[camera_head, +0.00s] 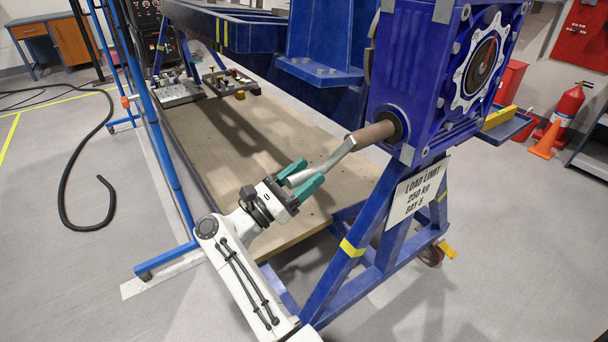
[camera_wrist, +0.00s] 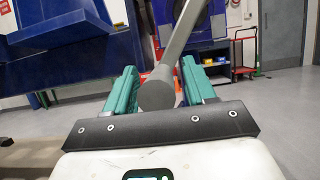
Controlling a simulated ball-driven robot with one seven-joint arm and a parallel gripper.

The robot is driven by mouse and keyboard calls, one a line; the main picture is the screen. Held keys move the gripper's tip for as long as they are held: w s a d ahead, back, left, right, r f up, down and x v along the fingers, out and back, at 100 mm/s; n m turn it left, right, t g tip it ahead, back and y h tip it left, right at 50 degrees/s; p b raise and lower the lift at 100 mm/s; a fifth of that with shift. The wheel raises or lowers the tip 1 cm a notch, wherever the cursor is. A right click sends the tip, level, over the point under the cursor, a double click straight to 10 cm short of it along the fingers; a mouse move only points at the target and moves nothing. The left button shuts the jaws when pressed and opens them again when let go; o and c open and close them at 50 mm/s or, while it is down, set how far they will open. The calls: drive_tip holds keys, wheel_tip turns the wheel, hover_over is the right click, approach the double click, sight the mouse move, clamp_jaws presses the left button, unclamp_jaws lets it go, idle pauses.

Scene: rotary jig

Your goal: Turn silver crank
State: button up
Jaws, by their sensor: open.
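The silver crank (camera_head: 328,163) slants down and left from a brown shaft (camera_head: 372,134) on the side of the blue gearbox (camera_head: 407,70). My gripper (camera_head: 311,171), with teal fingers, is at the crank's lower end. The fingers are open, one on each side of the crank end. In the wrist view the crank (camera_wrist: 180,45) runs from the top down to its rounded grey end (camera_wrist: 156,92), which lies between the spread fingers (camera_wrist: 160,82). A gap shows on the left finger's side; contact on the right finger's side cannot be told.
A blue stand with a load limit sign (camera_head: 416,193) carries the gearbox. A wooden platform (camera_head: 240,150) lies behind my gripper, and a blue post (camera_head: 160,130) stands at left. A fire extinguisher (camera_head: 567,108) and an orange cone (camera_head: 547,140) are at right. Grey floor is open in front.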

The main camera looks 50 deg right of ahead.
drive_tip(key=shift+c, duration=0.3)
clamp_jaws()
idle(1.1)
